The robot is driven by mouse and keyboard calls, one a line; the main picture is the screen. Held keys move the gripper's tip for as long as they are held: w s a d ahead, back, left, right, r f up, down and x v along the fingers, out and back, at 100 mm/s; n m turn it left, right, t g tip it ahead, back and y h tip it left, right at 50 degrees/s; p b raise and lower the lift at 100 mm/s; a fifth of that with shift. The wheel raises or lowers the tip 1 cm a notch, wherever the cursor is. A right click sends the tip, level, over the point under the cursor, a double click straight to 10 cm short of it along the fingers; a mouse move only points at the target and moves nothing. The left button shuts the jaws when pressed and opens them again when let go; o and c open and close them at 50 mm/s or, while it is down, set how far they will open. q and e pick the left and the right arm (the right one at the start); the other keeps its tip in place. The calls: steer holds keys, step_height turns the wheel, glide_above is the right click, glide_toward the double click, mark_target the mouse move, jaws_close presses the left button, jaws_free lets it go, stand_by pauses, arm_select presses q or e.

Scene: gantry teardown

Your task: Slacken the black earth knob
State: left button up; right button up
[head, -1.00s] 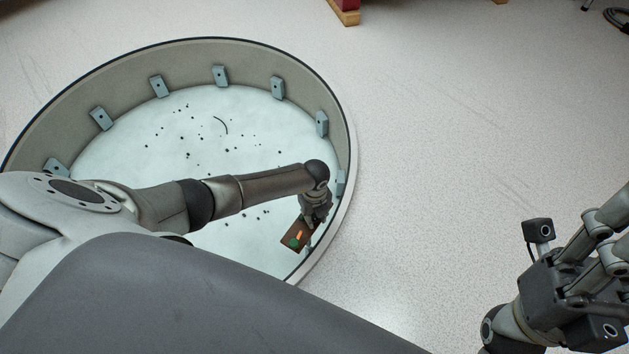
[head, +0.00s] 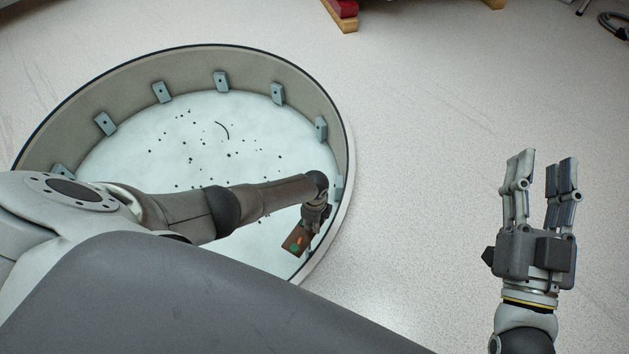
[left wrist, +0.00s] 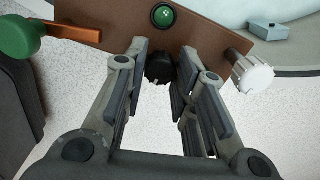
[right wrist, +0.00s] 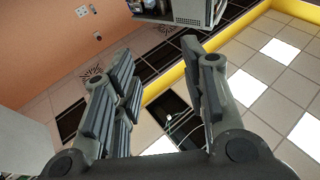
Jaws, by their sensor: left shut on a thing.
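The black earth knob (left wrist: 160,69) sits at the lower edge of a brown panel (left wrist: 105,12), between the fingers of my left gripper (left wrist: 163,57) in the left wrist view. The fingers are shut on the knob. In the head view my left gripper (head: 314,216) is at the panel (head: 294,241), by the round pit's right wall; the knob is hidden there. My right gripper (head: 541,168) is open and empty above the floor at the right; its fingers also show apart in the right wrist view (right wrist: 158,68).
The panel also carries a large green knob (left wrist: 16,38) with an orange bar (left wrist: 75,33), a green button (left wrist: 162,16) and a white knob (left wrist: 251,74). The pit's wall (head: 62,125) has several grey blocks. The floor (head: 430,130) right of the pit is clear.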

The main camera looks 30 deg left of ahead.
arm_select(q)
steer(key=shift+n, duration=0.6)
arm_select(e)
steer(key=shift+w+d+f+g, duration=0.15)
steer(key=shift+f+g, duration=0.3)
steer(key=shift+f, duration=0.25)
steer(key=shift+w+a+f+g, duration=0.15)
steer(key=shift+f+g, duration=0.3)
steer(key=shift+f, duration=0.25)
steer(key=shift+d, duration=0.1)
arm_select(q)
steer(key=shift+a, duration=0.1)
steer(key=o, duration=1)
steer(key=shift+r, duration=0.1)
steer(key=shift+r, duration=5.95)
